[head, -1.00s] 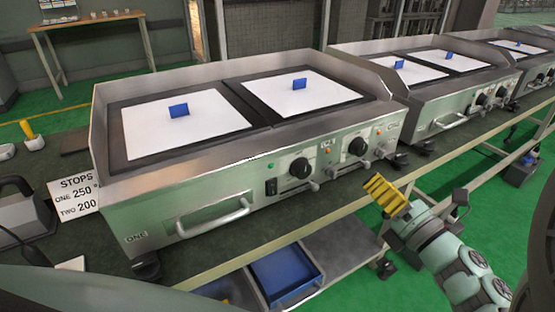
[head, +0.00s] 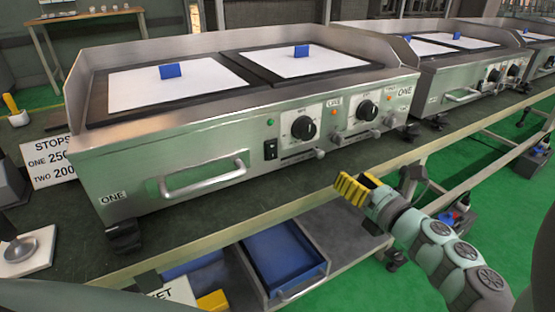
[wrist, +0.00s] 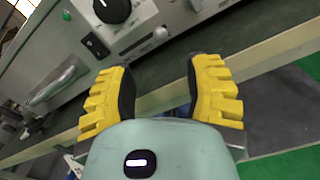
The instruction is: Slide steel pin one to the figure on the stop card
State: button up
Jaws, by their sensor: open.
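A steel griddle unit (head: 235,140) carries two dials on its front. A small steel pin (head: 319,153) sits at the right end of the slot under the left dial (head: 303,127). A similar pin (head: 389,121) sits under the right dial (head: 366,109). The wrist view shows the left-dial pin (wrist: 160,33) ahead of the fingers. The stop card (head: 50,162) at the left reads ONE 250 and TWO 200. My yellow-fingered gripper (head: 355,188) is open and empty, below and in front of the panel, apart from both pins.
A bar handle (head: 205,178) juts from the griddle front at left. The bench edge (head: 250,223) runs below the panel, with a blue drawer (head: 285,262) underneath. More griddles (head: 460,75) stand to the right. Green floor (head: 500,215) is clear at right.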

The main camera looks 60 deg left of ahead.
aim_at(322, 156)
jog(key=a, duration=0.7)
jog(key=a+b, duration=0.1)
jog(key=a, duration=0.3)
jog(key=shift+w, duration=0.35)
jog(key=shift+d, duration=0.1)
grip_shut()
